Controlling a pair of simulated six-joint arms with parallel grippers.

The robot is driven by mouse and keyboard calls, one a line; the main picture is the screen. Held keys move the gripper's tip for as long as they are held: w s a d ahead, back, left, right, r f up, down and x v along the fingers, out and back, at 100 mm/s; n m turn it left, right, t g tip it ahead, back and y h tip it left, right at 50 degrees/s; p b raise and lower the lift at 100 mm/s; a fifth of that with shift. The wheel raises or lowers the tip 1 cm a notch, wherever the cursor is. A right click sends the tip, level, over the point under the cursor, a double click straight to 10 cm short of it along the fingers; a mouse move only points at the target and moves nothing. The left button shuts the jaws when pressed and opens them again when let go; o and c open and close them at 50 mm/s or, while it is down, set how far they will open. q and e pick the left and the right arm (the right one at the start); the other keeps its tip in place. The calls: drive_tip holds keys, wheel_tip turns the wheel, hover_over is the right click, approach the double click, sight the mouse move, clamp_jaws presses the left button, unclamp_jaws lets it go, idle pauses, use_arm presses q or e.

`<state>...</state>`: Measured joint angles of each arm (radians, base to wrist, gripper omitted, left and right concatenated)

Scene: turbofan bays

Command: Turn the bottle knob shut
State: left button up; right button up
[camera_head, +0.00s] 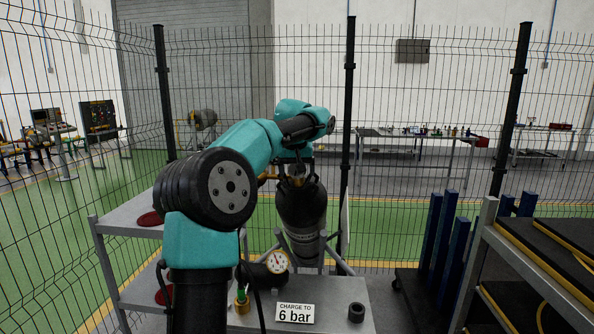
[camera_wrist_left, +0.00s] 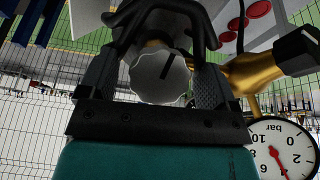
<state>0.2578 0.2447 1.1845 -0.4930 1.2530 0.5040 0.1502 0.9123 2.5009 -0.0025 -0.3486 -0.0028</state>
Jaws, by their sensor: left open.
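My left gripper (camera_head: 296,172) is at the bottle's top, pointing down. In the wrist view its open fingers (camera_wrist_left: 155,88) stand on both sides of the knob. I cannot tell whether they touch it. A brass fitting (camera_wrist_left: 248,72) sits beside the knob. My right gripper is not in view.
A "CHARGE TO 6 bar" sign (camera_head: 295,313), a small brass part (camera_head: 242,302) and a black cylinder (camera_head: 356,312) are near. A rack (camera_head: 490,240) stands at right.

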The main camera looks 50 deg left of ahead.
use_arm(q)
drive_tip(key=shift+c, duration=0.5)
drive_tip(key=c, duration=0.8)
drive_tip(key=shift+c, duration=0.2)
